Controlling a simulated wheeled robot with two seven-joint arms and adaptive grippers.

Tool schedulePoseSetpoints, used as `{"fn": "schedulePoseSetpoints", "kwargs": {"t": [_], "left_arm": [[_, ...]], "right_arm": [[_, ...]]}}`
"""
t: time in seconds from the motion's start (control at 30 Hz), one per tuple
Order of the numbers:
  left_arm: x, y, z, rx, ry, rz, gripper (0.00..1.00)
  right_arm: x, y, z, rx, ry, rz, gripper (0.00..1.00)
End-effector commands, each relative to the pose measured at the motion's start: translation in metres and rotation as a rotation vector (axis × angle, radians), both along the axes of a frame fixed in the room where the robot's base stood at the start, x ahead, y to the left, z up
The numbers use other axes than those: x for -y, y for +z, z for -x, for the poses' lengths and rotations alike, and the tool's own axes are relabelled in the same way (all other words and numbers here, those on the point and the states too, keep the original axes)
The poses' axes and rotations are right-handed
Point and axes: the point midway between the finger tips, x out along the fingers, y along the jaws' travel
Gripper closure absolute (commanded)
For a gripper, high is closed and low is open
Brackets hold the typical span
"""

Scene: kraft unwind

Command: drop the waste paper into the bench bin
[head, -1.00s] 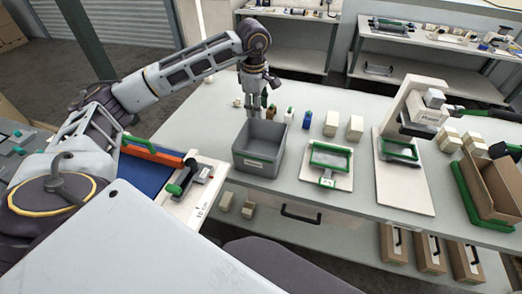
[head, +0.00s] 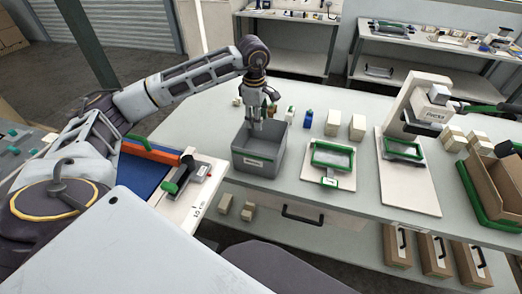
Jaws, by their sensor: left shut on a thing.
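The grey bench bin (head: 256,166) stands open-topped on the long bench, left of its middle, with a pale label and green marking on its front. My left gripper (head: 257,127) hangs pointing down over the bin's opening, with its fingertips near the level of the rim. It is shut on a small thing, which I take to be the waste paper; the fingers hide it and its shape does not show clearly. Whether the fingertips are just above or inside the bin is hard to tell. My right gripper is not in view.
Small bottles and a blue item (head: 308,119) stand behind the bin. Right of it are pale blocks (head: 333,122), a green-framed fixture (head: 332,156) and a white press (head: 428,110). A cardboard box (head: 497,190) sits at far right. A blue-topped board (head: 146,172) lies left.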

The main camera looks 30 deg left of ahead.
Motion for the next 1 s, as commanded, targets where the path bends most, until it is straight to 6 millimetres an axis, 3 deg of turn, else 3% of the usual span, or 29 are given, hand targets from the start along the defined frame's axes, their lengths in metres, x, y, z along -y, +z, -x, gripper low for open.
{"fn": "schedulePoseSetpoints", "kwargs": {"t": [0.23, 0.27, 0.43, 1.0], "left_arm": [[0.0, 0.0, 0.0, 0.0, 0.0, 0.0, 0.69], [0.0, 0.0, 0.0, 0.0, 0.0, 0.0, 0.56], [0.0, 0.0, 0.0, 0.0, 0.0, 0.0, 0.35], [0.0, 0.011, 0.0, 0.001, 0.0, -0.001, 0.35]], "right_arm": [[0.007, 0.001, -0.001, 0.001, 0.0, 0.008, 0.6], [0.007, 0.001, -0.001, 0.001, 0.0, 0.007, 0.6], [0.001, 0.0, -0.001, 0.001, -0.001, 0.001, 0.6], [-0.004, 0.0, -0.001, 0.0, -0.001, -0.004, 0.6]]}}
